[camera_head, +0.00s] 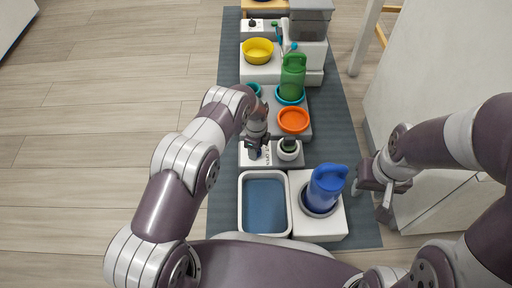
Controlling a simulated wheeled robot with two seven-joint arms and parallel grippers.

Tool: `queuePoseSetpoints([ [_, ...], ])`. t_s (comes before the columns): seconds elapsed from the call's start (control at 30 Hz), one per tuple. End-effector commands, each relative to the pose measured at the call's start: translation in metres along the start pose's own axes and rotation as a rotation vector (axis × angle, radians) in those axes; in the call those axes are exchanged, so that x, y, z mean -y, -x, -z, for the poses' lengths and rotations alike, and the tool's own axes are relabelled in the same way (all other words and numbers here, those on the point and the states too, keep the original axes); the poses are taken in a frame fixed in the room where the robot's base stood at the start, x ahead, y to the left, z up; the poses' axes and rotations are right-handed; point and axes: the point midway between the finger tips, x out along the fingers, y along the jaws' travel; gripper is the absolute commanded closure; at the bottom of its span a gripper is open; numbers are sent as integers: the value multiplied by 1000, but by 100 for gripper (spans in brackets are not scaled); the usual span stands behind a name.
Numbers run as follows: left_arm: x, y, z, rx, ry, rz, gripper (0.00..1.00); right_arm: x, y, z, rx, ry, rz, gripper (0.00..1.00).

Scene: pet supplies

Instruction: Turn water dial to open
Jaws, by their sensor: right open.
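A small white panel (246,160) lies in the middle of the mat, in front of my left arm. My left gripper (256,153) points down over this panel and covers most of it, so I cannot tell whether a dial is between its fingers. A second white panel (262,34) with a dark knob (252,23) stands at the far end of the mat. I cannot tell which one is the water dial. My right gripper (371,205) is open and empty, right of the blue bottle.
A blue jug (327,182) stands on a white base, beside a white tub (243,208) with a blue inside. Floor left of the mat is clear.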

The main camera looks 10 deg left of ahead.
Motion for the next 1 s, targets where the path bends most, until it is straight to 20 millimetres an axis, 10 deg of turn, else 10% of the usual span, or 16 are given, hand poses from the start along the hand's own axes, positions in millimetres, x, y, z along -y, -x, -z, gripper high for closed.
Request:
queuePoseSetpoints([
  [0.37,0,8,0,0,1,1,32,0,5,1,0,0,0,57],
  [0.7,0,96,0,0,1,1,32,0,61,7,0,0,0,57],
  [1.0,0,127,0,0,1,-1,32,0,75,9,0,0,0,57],
])
